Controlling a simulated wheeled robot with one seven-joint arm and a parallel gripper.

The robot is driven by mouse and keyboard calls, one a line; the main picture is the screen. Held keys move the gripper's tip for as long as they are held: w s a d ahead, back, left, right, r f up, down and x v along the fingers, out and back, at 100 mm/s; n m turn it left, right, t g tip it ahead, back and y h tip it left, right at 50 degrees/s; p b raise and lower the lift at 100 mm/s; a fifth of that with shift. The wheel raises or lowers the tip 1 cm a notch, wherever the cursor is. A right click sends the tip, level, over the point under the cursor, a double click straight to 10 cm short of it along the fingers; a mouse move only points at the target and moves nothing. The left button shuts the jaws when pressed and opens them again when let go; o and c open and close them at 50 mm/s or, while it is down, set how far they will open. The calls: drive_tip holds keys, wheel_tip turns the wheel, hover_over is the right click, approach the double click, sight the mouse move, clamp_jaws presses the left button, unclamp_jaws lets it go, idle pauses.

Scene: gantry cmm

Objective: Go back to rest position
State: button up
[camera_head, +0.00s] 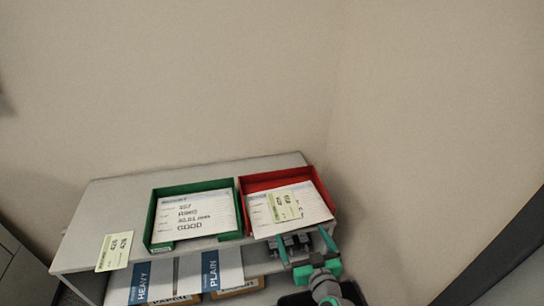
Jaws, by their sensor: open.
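My gripper (304,251) is at the lower middle right in the head view, just in front of the red tray (318,181). Its teal fingers are spread apart and nothing shows between them. The red tray holds a white paper (262,222) with a yellow-green label (284,206) on it. A dark grey metal part (290,241) shows behind the fingers, partly hidden; I cannot tell whether it belongs to the gripper.
A green tray (151,222) with a paper marked "GOOD" (205,213) stands left of the red one on a grey shelf unit (100,205). A yellow-green label (115,251) hangs at its front left edge. Boxes marked HEAVY (140,284) and PLAIN (211,272) sit below. Walls close in behind and right.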

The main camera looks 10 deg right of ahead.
drive_tip(key=s+a+f+m+h, duration=0.1)
drive_tip(key=s+a+f, duration=0.3)
drive_tip(key=s, duration=0.2)
drive_tip(key=s+a+f+g+h, duration=0.1)
drive_tip(key=s+a+f, duration=0.2)
drive_tip(key=s, duration=0.3)
drive_tip(key=s+a+f+m, duration=0.1)
drive_tip(key=s+a+f, duration=0.3)
drive_tip(key=s, duration=0.3)
drive_tip(key=s+a+r, duration=0.4)
drive_tip(key=s, duration=0.5)
drive_tip(key=s+a+r+n+y, duration=0.1)
drive_tip(key=s+a+r, duration=0.3)
drive_tip(key=s, duration=0.5)
drive_tip(key=shift+s+n+t, duration=0.25)
drive_tip(key=shift+n+t, duration=0.05)
drive_tip(key=shift+t, duration=0.1)
